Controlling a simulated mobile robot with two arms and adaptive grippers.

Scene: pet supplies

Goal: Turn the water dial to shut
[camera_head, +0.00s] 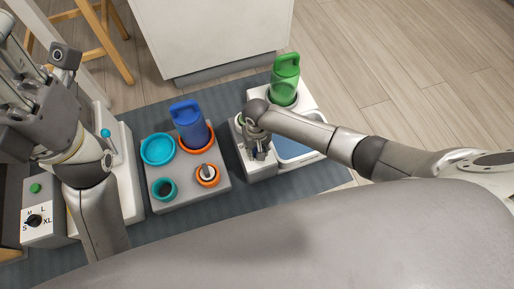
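A white water station (256,170) with a blue basin (298,149) stands right of centre. A green bottle (285,82) stands upright at its back. My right gripper (258,152) points down onto the left part of the station. A small bluish part shows between or beside its fingers, but I cannot tell whether it is the water dial or whether the fingers grip it. The dial is not clearly visible. My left gripper (12,62) is raised at the far left, away from the station; its finger opening is unclear.
A grey block (190,199) left of the station holds a blue bottle (190,126), a teal bowl (157,149), a teal cup (164,188) and an orange ring with a knob (208,175). A size-dial box (38,220) stands at the far left. Dark mat (255,201) is bare in front.

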